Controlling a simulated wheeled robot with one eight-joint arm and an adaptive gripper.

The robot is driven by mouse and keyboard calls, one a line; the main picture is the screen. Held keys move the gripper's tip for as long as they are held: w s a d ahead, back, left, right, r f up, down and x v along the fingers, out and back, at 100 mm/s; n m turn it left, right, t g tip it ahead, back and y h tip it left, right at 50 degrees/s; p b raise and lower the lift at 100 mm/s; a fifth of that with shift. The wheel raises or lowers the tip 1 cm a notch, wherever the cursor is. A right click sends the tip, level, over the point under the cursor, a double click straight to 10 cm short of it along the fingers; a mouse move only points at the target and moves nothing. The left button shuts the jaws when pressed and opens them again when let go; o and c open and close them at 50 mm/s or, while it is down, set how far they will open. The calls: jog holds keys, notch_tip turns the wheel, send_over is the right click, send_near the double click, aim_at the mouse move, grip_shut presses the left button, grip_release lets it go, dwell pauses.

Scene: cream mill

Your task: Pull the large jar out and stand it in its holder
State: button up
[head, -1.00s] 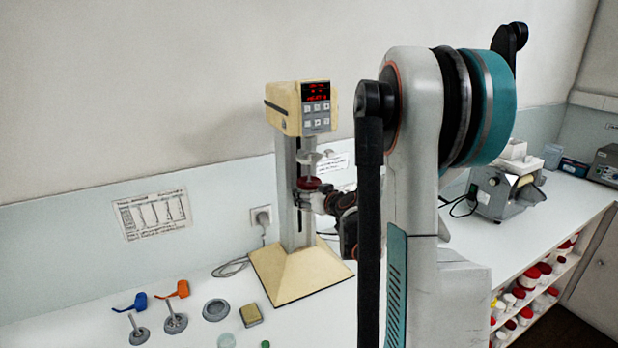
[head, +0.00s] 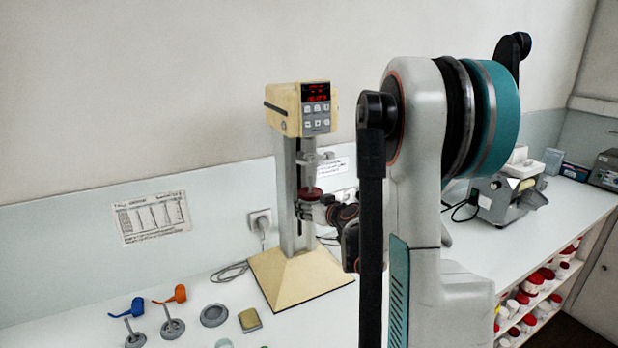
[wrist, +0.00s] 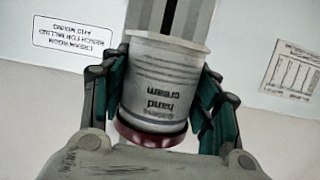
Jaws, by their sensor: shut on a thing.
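The large jar is a pale tub labelled "hand cream" with a dark red lid (head: 311,193). In the wrist view the jar (wrist: 165,85) sits between the fingers, and its print shows upside down, as does the wall sign. My gripper (head: 318,208) is shut on the jar in front of the cream mill's column, below the mill's head (head: 300,108). The jar looks upright, lid up, with the mill's spindle (head: 311,158) above it. The fingers hide most of its sides in the head view. I cannot tell which thing is its holder.
The mill's wide cream base (head: 300,285) stands below the gripper. Blue (head: 128,307) and orange (head: 176,294) handled pieces, a grey round dish (head: 214,315) and a yellowish block (head: 250,320) lie on the bench at left. A grey machine (head: 505,195) stands right.

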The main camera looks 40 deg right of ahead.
jog(key=s+a, duration=0.2)
jog(key=s, duration=0.7)
jog(key=shift+b, duration=0.45)
dwell(0.8)
jog(key=shift+w+a, duration=0.1)
jog(key=shift+a, duration=0.05)
